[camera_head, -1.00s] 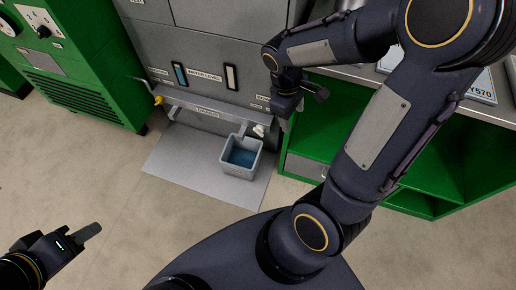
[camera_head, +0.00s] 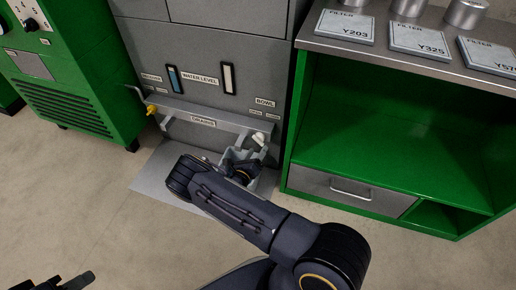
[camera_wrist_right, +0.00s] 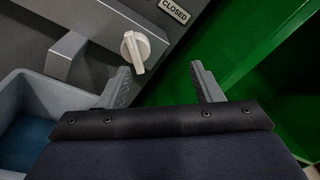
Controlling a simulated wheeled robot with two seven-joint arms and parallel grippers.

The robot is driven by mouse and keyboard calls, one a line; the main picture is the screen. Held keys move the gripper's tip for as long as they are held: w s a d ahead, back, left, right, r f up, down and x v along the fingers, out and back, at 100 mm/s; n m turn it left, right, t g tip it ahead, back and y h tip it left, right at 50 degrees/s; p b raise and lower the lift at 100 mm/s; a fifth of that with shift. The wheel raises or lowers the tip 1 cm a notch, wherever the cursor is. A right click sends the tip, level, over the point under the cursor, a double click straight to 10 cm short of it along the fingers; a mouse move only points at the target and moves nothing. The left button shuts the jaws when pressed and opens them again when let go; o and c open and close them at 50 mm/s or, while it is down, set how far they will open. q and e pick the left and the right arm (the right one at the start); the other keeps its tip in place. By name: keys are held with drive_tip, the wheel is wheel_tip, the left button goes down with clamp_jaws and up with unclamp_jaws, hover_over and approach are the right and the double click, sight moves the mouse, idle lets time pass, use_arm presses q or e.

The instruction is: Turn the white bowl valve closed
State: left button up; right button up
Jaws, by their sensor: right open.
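The white bowl valve (camera_head: 259,138) is a small knob at the right end of the grey drain ledge, below the BOWL label (camera_head: 264,102). In the right wrist view the valve (camera_wrist_right: 136,50) sits ahead of my fingertips, nearer the left finger, with a CLOSED label (camera_wrist_right: 174,10) to its upper right. Its ridge runs roughly up and down there. My right gripper (camera_wrist_right: 163,80) is open and empty, apart from the valve; in the head view it is low, just below the valve. My left gripper (camera_head: 75,283) is partly cut off at the bottom left; its jaws are unclear.
A grey bin (camera_wrist_right: 40,108) with blue inside stands under the ledge, close beside my right gripper and partly hidden by it in the head view. A yellow valve (camera_head: 151,109) is at the ledge's left end. A green shelf unit (camera_head: 400,135) stands to the right.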

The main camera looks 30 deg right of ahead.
sight(259, 139)
drive_tip(key=w+d+f+n+t+y+b, duration=0.1)
drive_tip(key=w+d+f+n+b, duration=0.1)
drive_tip(key=w+d, duration=0.2)
drive_tip(key=shift+w+f+n+t, duration=0.3)
drive_tip(key=shift+w, duration=0.5)
drive_tip(key=c, duration=1)
